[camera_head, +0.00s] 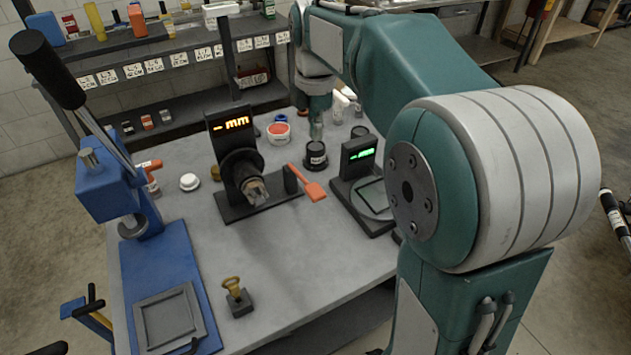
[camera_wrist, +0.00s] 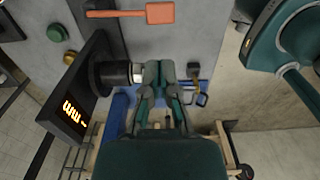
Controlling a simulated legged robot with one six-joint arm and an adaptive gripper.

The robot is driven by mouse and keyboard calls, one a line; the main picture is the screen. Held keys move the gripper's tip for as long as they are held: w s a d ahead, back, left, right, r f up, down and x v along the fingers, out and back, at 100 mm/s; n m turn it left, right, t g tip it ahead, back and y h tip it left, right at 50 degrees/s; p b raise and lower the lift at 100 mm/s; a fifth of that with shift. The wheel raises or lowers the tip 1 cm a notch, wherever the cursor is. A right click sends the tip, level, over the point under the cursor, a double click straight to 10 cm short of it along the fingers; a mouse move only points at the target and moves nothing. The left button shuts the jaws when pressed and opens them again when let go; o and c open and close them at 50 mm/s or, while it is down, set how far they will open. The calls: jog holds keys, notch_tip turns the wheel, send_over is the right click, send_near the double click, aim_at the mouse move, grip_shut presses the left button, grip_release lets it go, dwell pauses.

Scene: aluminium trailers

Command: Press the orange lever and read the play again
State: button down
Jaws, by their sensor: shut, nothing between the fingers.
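The orange lever (camera_head: 315,190) is a flat paddle on the right of a black gauge (camera_head: 228,150) with a lit orange display (camera_head: 234,124). The display shows a dash and "mm". The gauge's black round holder carries a pale metal piece (camera_head: 256,190). My gripper (camera_head: 316,136) points down over the table behind the lever, apart from it. In the wrist view the orange lever (camera_wrist: 160,13) lies at the top, and my gripper (camera_wrist: 165,66) has its fingers together and empty, overlapping the holder's end in the picture. The tilted display (camera_wrist: 73,112) is at left.
A scale with a green display (camera_head: 361,155) stands right of the lever, a black cup (camera_head: 315,154) behind it. A blue press (camera_head: 165,270) with a long handle is at left, a small brass-topped block (camera_head: 236,297) in front. The table's front middle (camera_head: 305,250) is clear.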

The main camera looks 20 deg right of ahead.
aim_at(316, 190)
jog(key=shift+f, duration=0.1)
notch_tip(316, 190, down, 14)
jog(key=shift+r, duration=0.1)
dwell(0.5)
